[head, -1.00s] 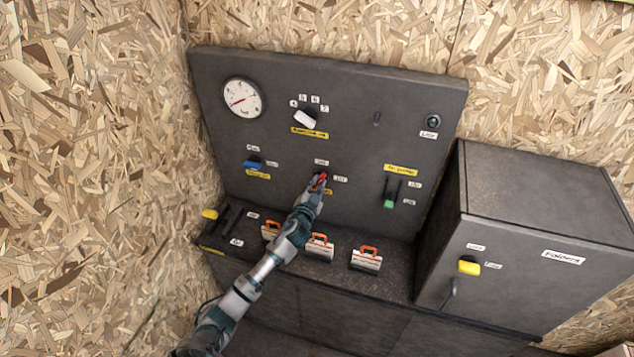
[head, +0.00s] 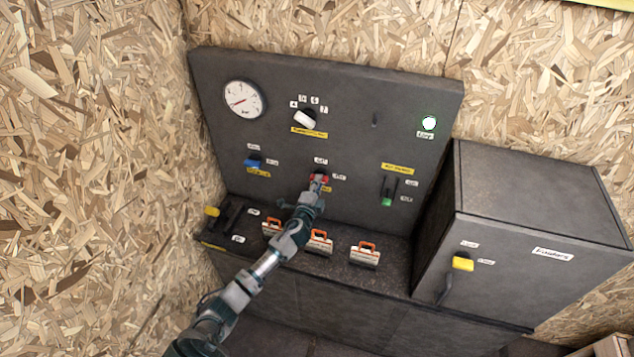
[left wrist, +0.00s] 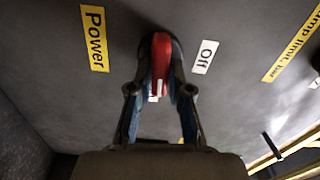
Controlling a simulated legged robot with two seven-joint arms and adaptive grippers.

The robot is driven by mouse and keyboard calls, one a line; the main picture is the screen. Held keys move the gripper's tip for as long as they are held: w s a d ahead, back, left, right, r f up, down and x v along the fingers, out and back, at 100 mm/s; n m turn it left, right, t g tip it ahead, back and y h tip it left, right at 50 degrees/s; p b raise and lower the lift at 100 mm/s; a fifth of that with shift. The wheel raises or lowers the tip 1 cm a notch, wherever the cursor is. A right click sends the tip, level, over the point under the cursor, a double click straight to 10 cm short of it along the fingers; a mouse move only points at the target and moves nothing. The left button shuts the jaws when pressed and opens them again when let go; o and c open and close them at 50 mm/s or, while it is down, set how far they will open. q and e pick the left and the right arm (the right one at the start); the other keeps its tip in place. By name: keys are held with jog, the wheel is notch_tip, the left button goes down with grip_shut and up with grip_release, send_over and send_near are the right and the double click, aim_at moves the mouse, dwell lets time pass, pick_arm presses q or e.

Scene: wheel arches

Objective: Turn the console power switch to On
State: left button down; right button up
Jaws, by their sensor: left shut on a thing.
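The red power switch (head: 319,177) is on the console panel (head: 350,130), below its middle. It lies sideways there, in line with the small white label (head: 339,177) on its right, which is too blurred to read. My left gripper (head: 319,182) is shut on the switch. In the left wrist view, the red switch (left wrist: 160,62) sits between the fingertips of my left gripper (left wrist: 161,75), its white mark toward the bottom. The Off label (left wrist: 205,57) is beside it and the yellow Power label (left wrist: 94,38) is across from it. My right gripper is not in view.
A lamp (head: 429,123) glows at the panel's upper right. A blue switch (head: 253,163), a white knob (head: 305,119) and a green-tipped slider (head: 388,196) are nearby. Several orange-handled items (head: 365,254) stand on the ledge below. A dark cabinet (head: 540,215) stands at right.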

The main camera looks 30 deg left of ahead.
pick_arm(q)
jog(key=shift+d+f+m, duration=0.25)
jog(key=shift+f+m, duration=0.05)
jog(key=shift+m, duration=0.3)
jog(key=shift+f, duration=0.15)
jog(key=c, duration=1.1)
grip_release()
jog(key=v, duration=1.2)
jog(key=shift+d, duration=0.1)
